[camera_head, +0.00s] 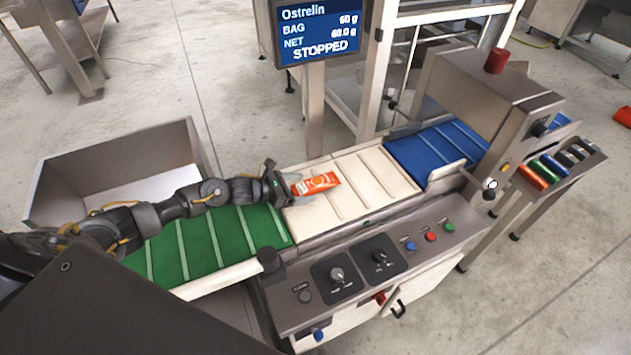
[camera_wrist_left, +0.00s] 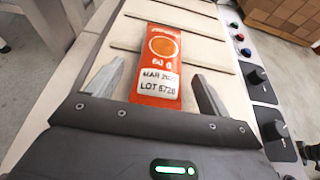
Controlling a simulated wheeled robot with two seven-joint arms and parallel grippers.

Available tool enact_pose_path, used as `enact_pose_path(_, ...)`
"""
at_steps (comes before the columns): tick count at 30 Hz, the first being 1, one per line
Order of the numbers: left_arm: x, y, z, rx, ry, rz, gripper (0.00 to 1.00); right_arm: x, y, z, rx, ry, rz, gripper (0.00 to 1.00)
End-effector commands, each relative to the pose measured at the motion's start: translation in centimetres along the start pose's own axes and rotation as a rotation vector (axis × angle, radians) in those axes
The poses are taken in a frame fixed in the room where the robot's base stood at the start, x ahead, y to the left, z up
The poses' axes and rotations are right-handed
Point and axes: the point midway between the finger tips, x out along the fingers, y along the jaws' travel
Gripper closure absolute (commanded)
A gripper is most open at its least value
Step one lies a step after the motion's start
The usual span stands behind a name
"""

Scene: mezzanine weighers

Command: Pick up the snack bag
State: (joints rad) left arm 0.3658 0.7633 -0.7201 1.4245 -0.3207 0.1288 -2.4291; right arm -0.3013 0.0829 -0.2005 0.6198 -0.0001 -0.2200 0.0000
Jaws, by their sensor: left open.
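The snack bag (camera_head: 316,183) is a small orange packet lying on the white belt (camera_head: 374,177), near its left end. In the left wrist view the bag (camera_wrist_left: 163,55) shows a round emblem and a white label reading "MAR" and "LOT", the rest hard to read. My left gripper (camera_head: 292,187) reaches in from the left, low over the belt. Its two fingers (camera_wrist_left: 157,88) are apart, one on each side of the bag's near end, with gaps visible between fingers and bag. My right gripper is not seen.
A green belt (camera_head: 200,245) lies left of the white belt, a blue belt (camera_head: 437,147) right. A metal housing (camera_head: 490,95) bridges the blue belt. A control panel (camera_head: 375,262) with knobs and buttons runs along the front. An open metal bin (camera_head: 120,160) stands behind my arm. A screen (camera_head: 318,32) reads "STOPPED".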

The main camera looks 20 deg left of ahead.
Motion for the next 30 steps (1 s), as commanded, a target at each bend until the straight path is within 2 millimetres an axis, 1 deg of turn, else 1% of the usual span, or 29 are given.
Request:
enact_pose_path(1, 0.7, 0.0, 0.1, -0.003, 0.000, 0.001, 0.20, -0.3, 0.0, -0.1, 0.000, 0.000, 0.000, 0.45)
enact_pose_path(4, 1.5, 0.1, 0.0, -0.001, 0.000, 0.001, 0.20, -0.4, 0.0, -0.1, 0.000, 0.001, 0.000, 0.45)
enact_pose_path(12, 1.8, 0.0, -0.2, 0.000, 0.001, 0.000, 0.20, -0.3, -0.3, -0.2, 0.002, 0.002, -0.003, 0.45)
enact_pose_path(24, 1.8, 0.0, -0.1, 0.000, 0.001, 0.001, 0.72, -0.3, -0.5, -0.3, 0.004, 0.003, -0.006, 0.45)
enact_pose_path(30, 1.8, 0.0, -0.1, 0.000, 0.001, 0.001, 0.72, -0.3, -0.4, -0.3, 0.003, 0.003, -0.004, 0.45)
